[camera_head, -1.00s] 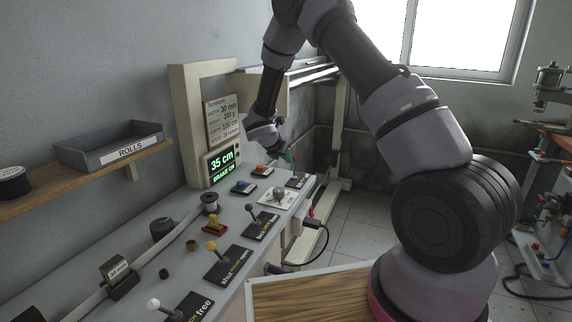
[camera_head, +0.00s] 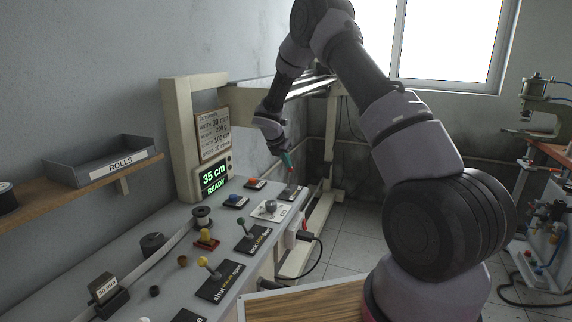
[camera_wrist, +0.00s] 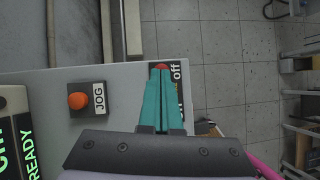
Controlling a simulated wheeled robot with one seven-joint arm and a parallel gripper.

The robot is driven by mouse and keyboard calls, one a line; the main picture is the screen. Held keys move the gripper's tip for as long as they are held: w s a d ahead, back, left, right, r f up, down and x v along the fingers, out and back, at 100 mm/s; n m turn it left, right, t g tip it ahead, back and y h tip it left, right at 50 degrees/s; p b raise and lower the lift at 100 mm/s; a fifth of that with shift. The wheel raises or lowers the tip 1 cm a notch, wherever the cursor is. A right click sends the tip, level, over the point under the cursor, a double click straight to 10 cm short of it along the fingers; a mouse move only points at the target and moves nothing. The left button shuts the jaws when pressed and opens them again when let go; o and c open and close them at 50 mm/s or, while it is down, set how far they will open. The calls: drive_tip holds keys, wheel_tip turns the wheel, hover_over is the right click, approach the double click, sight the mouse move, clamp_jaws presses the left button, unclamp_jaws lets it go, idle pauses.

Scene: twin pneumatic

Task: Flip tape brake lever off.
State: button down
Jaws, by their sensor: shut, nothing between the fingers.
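The brake lever's dark plate (camera_head: 289,193) lies at the far right end of the grey control panel. Its red knob (camera_wrist: 162,66) shows in the wrist view just beyond my fingertips, beside the word "off" on the plate (camera_wrist: 177,75). My fingers hide the shaft and part of the lettering. My gripper (camera_head: 290,165) has teal fingers, which are shut and empty, pointing down over the plate. In the wrist view my gripper (camera_wrist: 160,72) is close to the knob; whether they touch is unclear. The display (camera_head: 214,178) reads "35 cm" and "READY".
A grey dial (camera_head: 271,206), a green-knobbed lever (camera_head: 241,222) and a yellow-knobbed lever (camera_head: 203,261) stand nearer along the panel. Open floor lies beyond the panel edge.

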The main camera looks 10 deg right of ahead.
idle(0.5)
drive_tip(key=w+v, duration=0.1)
drive_tip(key=v, duration=1.2)
drive_tip(key=shift+w+d+r, duration=0.2)
drive_tip(key=shift+d+r, duration=0.1)
drive_tip(key=shift+r, duration=0.1)
